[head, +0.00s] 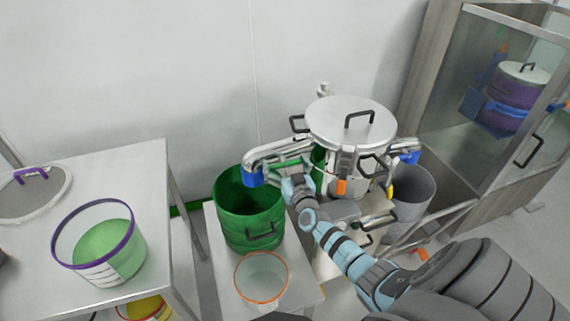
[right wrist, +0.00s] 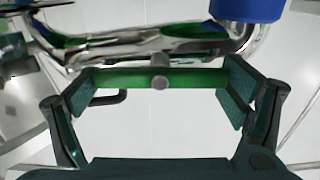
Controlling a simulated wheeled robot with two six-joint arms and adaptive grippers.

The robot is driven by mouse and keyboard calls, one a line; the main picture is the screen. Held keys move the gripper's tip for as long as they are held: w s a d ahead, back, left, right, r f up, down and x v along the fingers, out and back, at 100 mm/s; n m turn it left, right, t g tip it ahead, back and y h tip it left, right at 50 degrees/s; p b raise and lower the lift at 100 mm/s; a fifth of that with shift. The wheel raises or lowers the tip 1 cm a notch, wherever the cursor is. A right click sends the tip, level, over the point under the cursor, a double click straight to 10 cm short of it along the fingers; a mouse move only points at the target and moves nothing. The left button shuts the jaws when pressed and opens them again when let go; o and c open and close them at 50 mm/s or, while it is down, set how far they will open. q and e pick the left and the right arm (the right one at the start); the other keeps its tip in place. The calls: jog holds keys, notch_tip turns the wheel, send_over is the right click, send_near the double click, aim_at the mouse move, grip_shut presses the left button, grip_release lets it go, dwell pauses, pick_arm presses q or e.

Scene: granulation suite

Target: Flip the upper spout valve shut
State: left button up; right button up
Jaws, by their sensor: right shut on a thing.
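The metal vessel (head: 351,128) with a lidded top stands right of centre in the head view. A shiny spout pipe (head: 281,149) runs left from it and ends in a blue tip (head: 252,177) above the green drum. The pipe also crosses the top of the right wrist view (right wrist: 130,48). A green valve handle (right wrist: 190,78) with a round metal pivot lies just below the pipe there. My right gripper (right wrist: 160,84) is shut on the green handle, one finger at each end. In the head view, my right gripper (head: 293,184) partly covers the valve. My left gripper is out of view.
A green drum (head: 236,232) and a clear orange-rimmed tub (head: 261,280) stand below the spout. A grey drum (head: 412,197) is right of the vessel. A table (head: 40,266) at left carries a purple-rimmed tub (head: 60,240). A glass-fronted cabinet (head: 447,105) stands at right.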

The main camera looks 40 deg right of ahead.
jog(key=shift+m, duration=0.4)
jog(key=m, duration=0.3)
jog(key=shift+d+m, duration=0.1)
jog(key=shift+m, duration=0.2)
jog(key=m, duration=0.4)
jog(key=shift+s+f+m, duration=0.1)
jog(key=shift+m, duration=0.2)
jog(key=m, duration=0.4)
jog(key=shift+d+f+m+b, duration=0.1)
jog(key=shift+m+b, duration=0.2)
jog(key=shift+b, duration=0.05)
jog(key=shift+f+m+b, duration=0.1)
jog(key=shift+m+b, duration=0.25)
jog(key=shift+m, duration=1.85)
jog(key=o, duration=0.9)
